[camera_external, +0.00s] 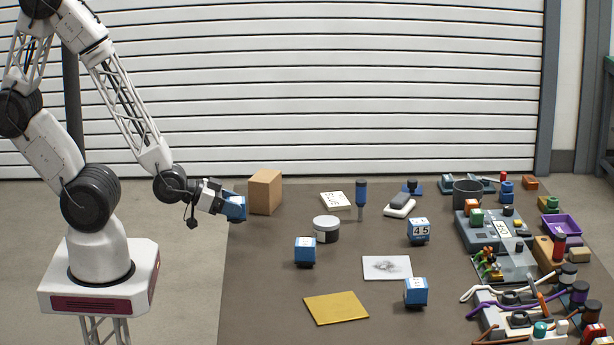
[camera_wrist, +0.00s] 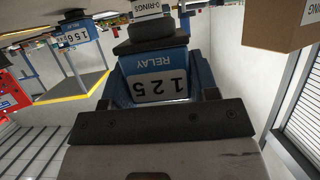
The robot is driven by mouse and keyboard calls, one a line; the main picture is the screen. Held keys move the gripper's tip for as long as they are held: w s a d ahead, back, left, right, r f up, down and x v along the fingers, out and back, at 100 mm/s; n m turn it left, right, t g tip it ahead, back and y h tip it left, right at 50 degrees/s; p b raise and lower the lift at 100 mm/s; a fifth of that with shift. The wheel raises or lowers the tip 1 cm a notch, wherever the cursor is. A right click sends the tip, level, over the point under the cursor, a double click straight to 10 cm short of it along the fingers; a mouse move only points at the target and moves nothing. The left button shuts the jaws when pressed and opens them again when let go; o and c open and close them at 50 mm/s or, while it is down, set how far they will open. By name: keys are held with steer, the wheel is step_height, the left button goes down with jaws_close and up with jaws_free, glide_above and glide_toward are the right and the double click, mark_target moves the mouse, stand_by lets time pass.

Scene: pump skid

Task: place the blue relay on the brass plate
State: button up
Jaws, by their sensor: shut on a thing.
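My gripper (camera_external: 232,207) is at the left, off the table's left edge and level with the cardboard box. It is shut on a blue relay (camera_wrist: 158,80), whose label reads 125 upside down in the wrist view. The brass plate (camera_external: 336,308) lies flat and bare at the table's front left, well to the right of and nearer the camera than my gripper. Other blue relays stand on the table: one left of centre (camera_external: 305,250), one marked 45 (camera_external: 418,230), and one at the front (camera_external: 416,292). Another relay shows upper left in the wrist view (camera_wrist: 75,32).
The cardboard box (camera_external: 265,192) stands close right of my gripper. A grey-lidded tub (camera_external: 326,229), an upright blue screwdriver (camera_external: 361,198) and a white smudged sheet (camera_external: 387,267) are mid-table. Devices and cables crowd the right side. Bare table lies left of the plate.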

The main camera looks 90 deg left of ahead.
steer(key=shift+w+f, duration=0.15)
steer(key=shift+w, duration=1.3)
steer(key=shift+w+f, duration=0.1)
steer(key=shift+w, duration=1.3)
steer(key=shift+w, duration=0.1)
steer(key=shift+w+f, duration=0.1)
steer(key=shift+w, duration=0.55)
steer(key=shift+w+f, duration=0.15)
steer(key=shift+f, duration=1.4)
steer(key=shift+f, duration=0.2)
steer(key=o, duration=1)
steer(key=shift+v, duration=3.95)
